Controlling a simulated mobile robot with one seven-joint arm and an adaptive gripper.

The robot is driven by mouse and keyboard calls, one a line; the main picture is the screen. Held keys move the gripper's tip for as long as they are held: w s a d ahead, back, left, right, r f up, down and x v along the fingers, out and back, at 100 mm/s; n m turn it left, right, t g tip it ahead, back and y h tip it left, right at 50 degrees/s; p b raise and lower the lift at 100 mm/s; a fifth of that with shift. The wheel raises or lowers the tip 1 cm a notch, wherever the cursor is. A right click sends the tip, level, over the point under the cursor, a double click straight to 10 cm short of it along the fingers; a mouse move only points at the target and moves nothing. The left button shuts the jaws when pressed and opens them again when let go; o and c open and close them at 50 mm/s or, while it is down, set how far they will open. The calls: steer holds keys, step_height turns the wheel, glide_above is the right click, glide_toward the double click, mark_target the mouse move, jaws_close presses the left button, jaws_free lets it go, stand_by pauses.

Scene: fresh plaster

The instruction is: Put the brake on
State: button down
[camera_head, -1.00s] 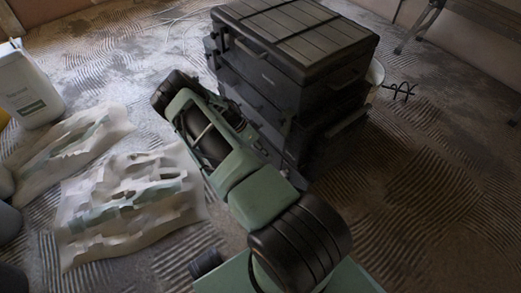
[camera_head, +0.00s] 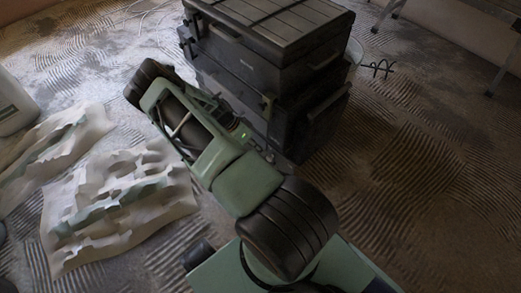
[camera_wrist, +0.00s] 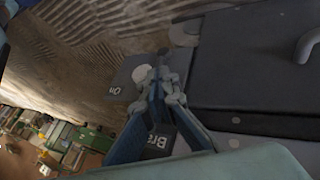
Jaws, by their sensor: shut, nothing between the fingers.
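In the wrist view a dark plate marked "On" (camera_wrist: 122,80) lies just left of my gripper, with a pale round knob (camera_wrist: 140,74) at its right edge. My gripper (camera_wrist: 158,68) is shut and empty, its fingertips close beside the knob; I cannot tell whether they touch it. A dark label reading "Bra" (camera_wrist: 158,142) is partly hidden behind my gripper. The black stacked toolbox (camera_head: 262,65) stands beyond my arm in the head view. Its dark side also fills the right of the wrist view (camera_wrist: 255,70). In the head view my gripper is hidden.
Crumpled pale sheets (camera_head: 118,205) lie on the ridged floor at left. A white container (camera_head: 14,105) stands at the left edge. A pale bucket with a black stirrer (camera_head: 376,69) is behind the toolbox. The floor at right is mostly clear.

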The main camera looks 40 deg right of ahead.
mark_target(271, 158)
steer(key=shift+s+r, duration=0.1)
steer(key=shift+s, duration=0.05)
steer(key=shift+s+t+p, duration=0.1)
steer(key=shift+t+p, duration=0.4)
steer(key=shift+p, duration=0.05)
steer(key=shift+s+r+m+t+p, duration=0.15)
steer(key=shift+s+m+t+p, duration=0.2)
steer(key=shift+t+p, duration=0.6)
steer(key=shift+s+d+r+p, duration=0.1)
steer(key=shift+s+r+p, duration=0.05)
steer(key=shift+s+p, duration=0.6)
steer(key=shift+p, duration=0.25)
steer(key=s+t+p, duration=0.1)
steer(key=s+t, duration=0.1)
steer(key=shift+s+d+m+t+y, duration=0.15)
steer(key=shift+s+m+t+y, duration=0.1)
steer(key=shift+s+m+y, duration=0.1)
steer(key=shift+s+d+f+b, duration=0.1)
steer(key=shift+s+f+b, duration=0.2)
steer(key=shift+s, duration=0.55)
steer(key=shift+s+f+b, duration=0.15)
steer(key=shift+s+f, duration=0.2)
steer(key=shift+s, duration=0.5)
